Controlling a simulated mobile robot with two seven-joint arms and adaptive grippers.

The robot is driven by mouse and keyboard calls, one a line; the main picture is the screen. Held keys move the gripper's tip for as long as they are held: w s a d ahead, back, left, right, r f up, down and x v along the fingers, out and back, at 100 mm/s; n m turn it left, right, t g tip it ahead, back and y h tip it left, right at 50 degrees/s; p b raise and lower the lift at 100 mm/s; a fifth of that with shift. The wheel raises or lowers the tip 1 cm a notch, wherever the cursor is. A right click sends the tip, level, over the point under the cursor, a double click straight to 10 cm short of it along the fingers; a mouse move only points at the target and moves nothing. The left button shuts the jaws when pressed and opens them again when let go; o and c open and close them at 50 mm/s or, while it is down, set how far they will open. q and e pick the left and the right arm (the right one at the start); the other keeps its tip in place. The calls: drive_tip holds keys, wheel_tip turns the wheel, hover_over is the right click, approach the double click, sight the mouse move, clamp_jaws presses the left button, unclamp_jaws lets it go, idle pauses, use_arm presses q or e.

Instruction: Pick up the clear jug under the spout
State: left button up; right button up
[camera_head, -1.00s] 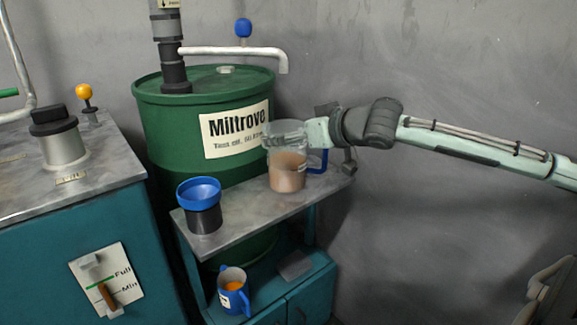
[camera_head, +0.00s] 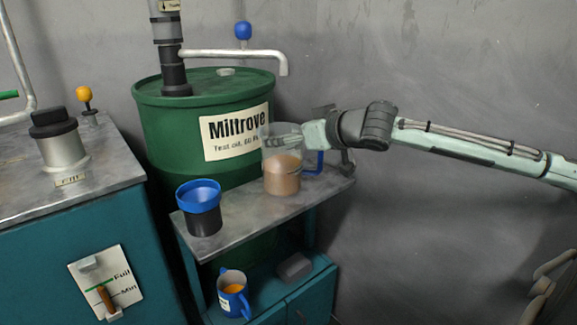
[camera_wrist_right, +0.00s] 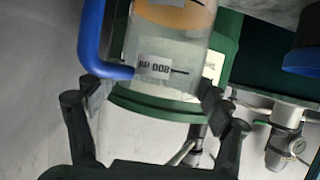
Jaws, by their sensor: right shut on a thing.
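The clear jug (camera_head: 282,178) stands on or just above the grey shelf, below the end of the white spout (camera_head: 283,68); I cannot tell if its base touches. Brown liquid fills its lower part, and its blue handle points right. My right gripper (camera_head: 287,140) is shut on the jug's upper part, coming from the right. In the right wrist view, the jug (camera_wrist_right: 165,58) shows its 800 ml mark and blue handle, between the fingers of my right gripper (camera_wrist_right: 155,98). My left gripper is not in view.
A green drum (camera_head: 170,135) stands behind the shelf (camera_head: 245,210). A black container with a blue funnel-like top (camera_head: 200,195) stands at the shelf's left. A blue mug (camera_head: 232,298) and a grey block (camera_head: 294,267) sit below. A teal cabinet (camera_head: 50,240) is left.

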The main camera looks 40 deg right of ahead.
drive_tip(key=shift+f, duration=0.1)
drive_tip(key=c, duration=0.4)
drive_tip(key=shift+c, duration=0.4)
